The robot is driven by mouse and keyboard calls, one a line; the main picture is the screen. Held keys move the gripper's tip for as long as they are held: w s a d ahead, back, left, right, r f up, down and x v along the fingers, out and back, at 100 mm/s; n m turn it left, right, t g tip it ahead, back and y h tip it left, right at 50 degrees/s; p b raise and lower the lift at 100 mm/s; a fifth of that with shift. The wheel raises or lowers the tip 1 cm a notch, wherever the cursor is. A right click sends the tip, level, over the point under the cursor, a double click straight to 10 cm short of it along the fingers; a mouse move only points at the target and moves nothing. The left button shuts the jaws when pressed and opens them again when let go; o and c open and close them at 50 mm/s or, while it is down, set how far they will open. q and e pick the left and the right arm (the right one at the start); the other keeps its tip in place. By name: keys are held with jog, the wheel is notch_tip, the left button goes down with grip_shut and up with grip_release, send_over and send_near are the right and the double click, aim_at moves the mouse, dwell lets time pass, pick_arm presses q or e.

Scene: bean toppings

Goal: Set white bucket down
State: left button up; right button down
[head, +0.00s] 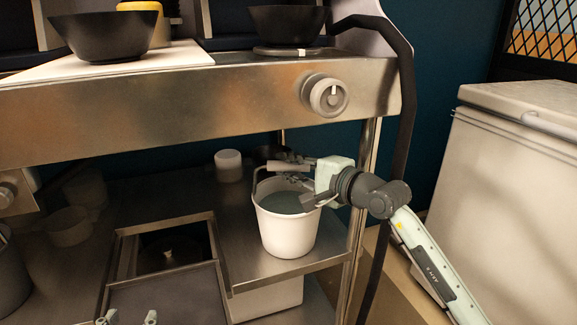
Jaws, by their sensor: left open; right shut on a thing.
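The white bucket (287,233) is upright at the right end of the lower steel shelf (240,262), with grey contents showing inside. Whether its base touches the shelf or is slightly above it is hard to tell. Its bail handle (288,167) stands raised. My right gripper (307,180) reaches in from the right at the bucket's upper side and is shut on the bucket; the exact contact by the handle and rim is partly hidden. My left gripper (128,318) shows only its two fingertips, apart and empty, at the bottom edge.
A steel counter with a round knob (328,95) overhangs the shelf. Black bowls (107,35) stand on top. A white container (228,165) is behind the bucket. A framed opening (165,250) lies left. A shelf post and black hose are right, before a white chest (515,190).

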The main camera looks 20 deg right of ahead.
jog(key=shift+r, duration=0.35)
jog(key=c, duration=1.4)
grip_release()
jog(key=shift+f, duration=0.3)
